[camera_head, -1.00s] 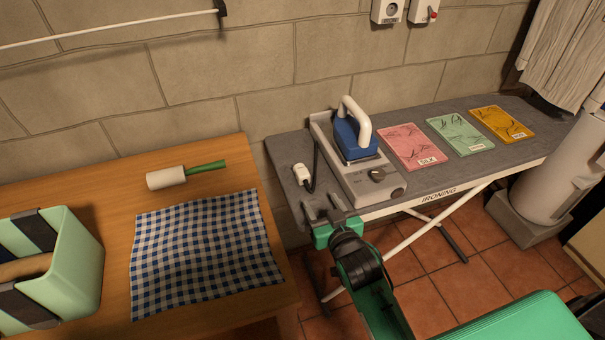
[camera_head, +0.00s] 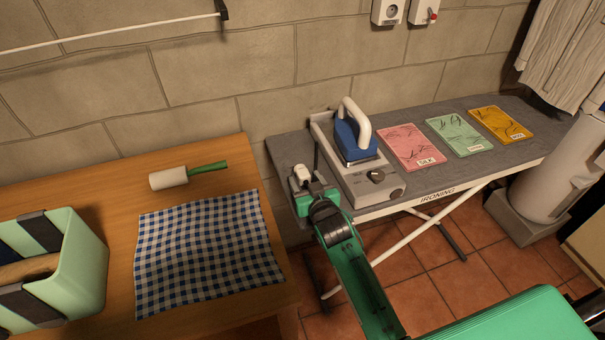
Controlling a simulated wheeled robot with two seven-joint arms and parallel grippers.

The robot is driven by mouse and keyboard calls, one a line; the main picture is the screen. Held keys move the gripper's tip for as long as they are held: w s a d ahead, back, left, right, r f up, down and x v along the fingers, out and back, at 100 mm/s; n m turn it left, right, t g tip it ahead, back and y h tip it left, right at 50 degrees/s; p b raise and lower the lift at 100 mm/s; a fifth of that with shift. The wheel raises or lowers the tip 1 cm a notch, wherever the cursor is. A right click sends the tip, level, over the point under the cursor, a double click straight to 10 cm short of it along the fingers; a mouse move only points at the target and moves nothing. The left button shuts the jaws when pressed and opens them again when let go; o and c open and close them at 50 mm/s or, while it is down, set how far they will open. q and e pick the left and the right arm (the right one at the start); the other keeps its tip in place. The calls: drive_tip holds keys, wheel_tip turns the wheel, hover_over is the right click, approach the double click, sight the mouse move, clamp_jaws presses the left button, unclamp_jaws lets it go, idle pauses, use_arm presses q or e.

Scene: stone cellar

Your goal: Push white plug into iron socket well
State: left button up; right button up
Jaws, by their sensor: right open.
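The white plug (camera_head: 302,170) lies at the left end of the grey ironing board, beside the iron's base. My right gripper (camera_head: 304,182) is at the plug with its jaws open, one finger to each side of the plug's near end. I cannot tell whether the fingers touch it. The plug's dark cord is partly hidden by the gripper. The blue iron (camera_head: 356,138) with a white handle stands on its grey base (camera_head: 385,190). A white wall box with a round socket (camera_head: 389,11) is at the top edge, cut off. My left gripper is out of view.
A white box with a red switch (camera_head: 425,11) is beside the socket. Pink (camera_head: 412,146), green (camera_head: 460,135) and yellow (camera_head: 500,124) cards lie on the board. The wooden table at left holds a checked cloth (camera_head: 205,255), a lint roller (camera_head: 168,178) and a mint basket (camera_head: 85,262).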

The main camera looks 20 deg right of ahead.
drive_tip(key=c, duration=1)
drive_tip(key=shift+c, duration=0.4)
drive_tip(key=shift+r, duration=0.15)
